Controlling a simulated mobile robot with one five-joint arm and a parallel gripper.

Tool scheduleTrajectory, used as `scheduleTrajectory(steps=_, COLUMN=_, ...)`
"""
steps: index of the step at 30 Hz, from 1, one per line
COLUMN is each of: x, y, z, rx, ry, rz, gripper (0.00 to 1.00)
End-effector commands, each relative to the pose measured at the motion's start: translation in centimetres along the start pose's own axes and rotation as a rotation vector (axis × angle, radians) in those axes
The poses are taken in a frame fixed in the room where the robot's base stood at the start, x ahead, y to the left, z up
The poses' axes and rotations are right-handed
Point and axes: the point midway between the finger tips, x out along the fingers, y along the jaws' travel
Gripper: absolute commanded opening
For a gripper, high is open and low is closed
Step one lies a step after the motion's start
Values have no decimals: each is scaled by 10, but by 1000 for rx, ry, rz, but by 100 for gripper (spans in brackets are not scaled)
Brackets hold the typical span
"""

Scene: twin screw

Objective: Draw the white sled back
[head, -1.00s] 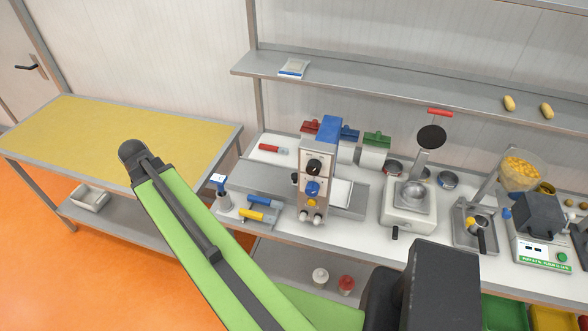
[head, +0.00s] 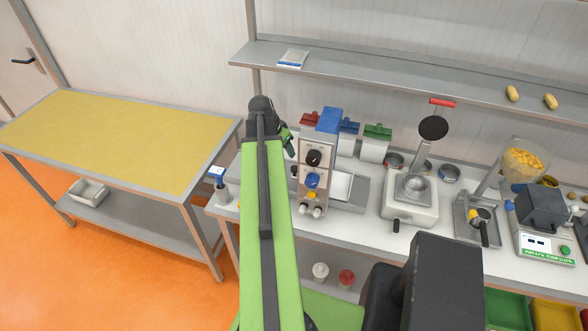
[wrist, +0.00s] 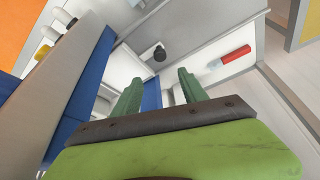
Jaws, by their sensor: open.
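My gripper (head: 287,142) is open and empty, just left of the blue-topped machine (head: 318,155) in the head view. Its two green fingers (wrist: 157,90) show in the wrist view, apart from each other. Beyond the gap between them, a black knob (wrist: 160,53) stands by a pale block (wrist: 132,68), which may be the white sled; I cannot tell for sure. The fingers do not appear to touch the knob. A white plate (head: 341,187) also shows right of the machine in the head view. My arm hides much of the bench left of the machine.
A red-handled tool (wrist: 230,58) lies to the right in the wrist view. The machine's blue part (wrist: 85,85) stands close on the left. Red, blue and green lidded containers (head: 376,143) stand behind the machine. A shelf (head: 400,80) runs above. The yellow table (head: 110,140) is clear.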

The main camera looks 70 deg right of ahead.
Motion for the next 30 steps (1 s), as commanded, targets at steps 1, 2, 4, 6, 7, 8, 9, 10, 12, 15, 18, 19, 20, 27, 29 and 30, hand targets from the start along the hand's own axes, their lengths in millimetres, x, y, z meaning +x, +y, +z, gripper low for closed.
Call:
scheduleTrajectory(steps=1, x=18, y=-1, z=3, rx=0, ry=0, rz=0, gripper=50)
scheduleTrajectory(steps=2, x=25, y=-1, z=3, rx=0, ry=0, rz=0, gripper=50)
scheduleTrajectory(steps=4, x=41, y=-1, z=4, rx=1, ry=0, rz=0, gripper=50)
scheduleTrajectory(steps=6, x=57, y=-1, z=4, rx=1, ry=0, rz=0, gripper=50)
scheduleTrajectory(steps=7, x=63, y=-1, z=4, rx=1, ry=0, rz=0, gripper=50)
scheduleTrajectory(steps=8, x=70, y=-1, z=4, rx=0, ry=0, rz=0, gripper=50)
scheduleTrajectory(steps=9, x=79, y=-1, z=4, rx=0, ry=0, rz=0, gripper=50)
scheduleTrajectory(steps=10, x=85, y=-1, z=4, rx=0, ry=0, rz=0, gripper=50)
scheduleTrajectory(steps=12, x=100, y=-2, z=4, rx=-1, ry=0, rz=-1, gripper=50)
scheduleTrajectory(steps=15, x=122, y=-2, z=4, rx=0, ry=0, rz=-1, gripper=50)
scheduleTrajectory(steps=18, x=140, y=-2, z=4, rx=-1, ry=0, rz=-1, gripper=50)
scheduleTrajectory(steps=19, x=144, y=-2, z=3, rx=-1, ry=0, rz=-1, gripper=50)
scheduleTrajectory(steps=20, x=147, y=-2, z=3, rx=-1, ry=0, rz=-1, gripper=50)
scheduleTrajectory(steps=27, x=150, y=-1, z=1, rx=-2, ry=0, rz=-2, gripper=50)
scheduleTrajectory(steps=29, x=149, y=-1, z=1, rx=-2, ry=0, rz=-2, gripper=50)
scheduleTrajectory(steps=30, x=149, y=-1, z=1, rx=-2, ry=0, rz=-1, gripper=50)
